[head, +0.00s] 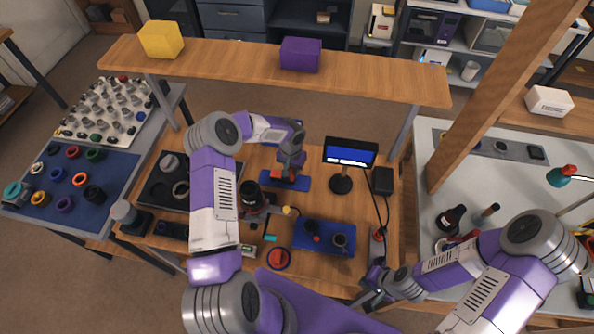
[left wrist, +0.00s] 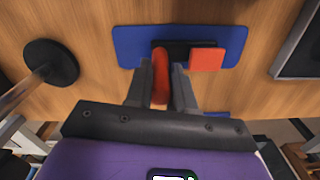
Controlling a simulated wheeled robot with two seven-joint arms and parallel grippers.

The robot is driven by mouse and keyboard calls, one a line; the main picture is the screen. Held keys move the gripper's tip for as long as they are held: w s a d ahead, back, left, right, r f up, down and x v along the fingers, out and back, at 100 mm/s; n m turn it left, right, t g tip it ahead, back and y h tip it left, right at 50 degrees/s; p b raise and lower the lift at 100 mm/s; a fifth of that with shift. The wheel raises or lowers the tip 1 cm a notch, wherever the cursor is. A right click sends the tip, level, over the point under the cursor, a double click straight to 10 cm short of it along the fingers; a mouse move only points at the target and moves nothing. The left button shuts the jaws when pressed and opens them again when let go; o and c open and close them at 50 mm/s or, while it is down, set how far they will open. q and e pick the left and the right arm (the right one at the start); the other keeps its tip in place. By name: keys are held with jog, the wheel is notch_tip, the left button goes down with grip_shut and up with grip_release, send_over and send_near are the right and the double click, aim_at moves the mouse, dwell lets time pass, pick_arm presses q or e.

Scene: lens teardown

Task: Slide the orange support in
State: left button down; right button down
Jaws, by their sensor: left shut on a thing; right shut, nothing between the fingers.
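My left gripper (head: 289,174) is shut on an orange support, a narrow rounded orange piece (left wrist: 160,76) held between its fingers in the left wrist view. The fingertips are low over a blue mat (left wrist: 132,38) at the back of the bench. The orange piece's far end is beside a black block (left wrist: 190,47) on the mat; whether they touch I cannot tell. A flat orange-red square piece (left wrist: 207,60) sits at the block's other end. In the head view the left gripper partly hides these parts. My right gripper (head: 371,287) is shut and empty near the front right edge.
A small screen on a stand (head: 349,152) is right of the blue mat (head: 302,184). A second blue mat (head: 324,248) with small parts lies in front. A red ring (head: 278,258) is near the front edge. A shelf (head: 370,87) spans the back.

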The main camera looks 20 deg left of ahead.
pick_arm(q)
jog(key=shift+s+a+b, duration=0.2)
jog(key=shift+a, duration=0.65)
jog(key=shift+s+a+b, duration=0.2)
jog(key=shift+a, duration=0.6)
jog(key=c, duration=1)
grip_release()
jog(key=shift+a, duration=0.15)
jog(key=shift+r, duration=3.8)
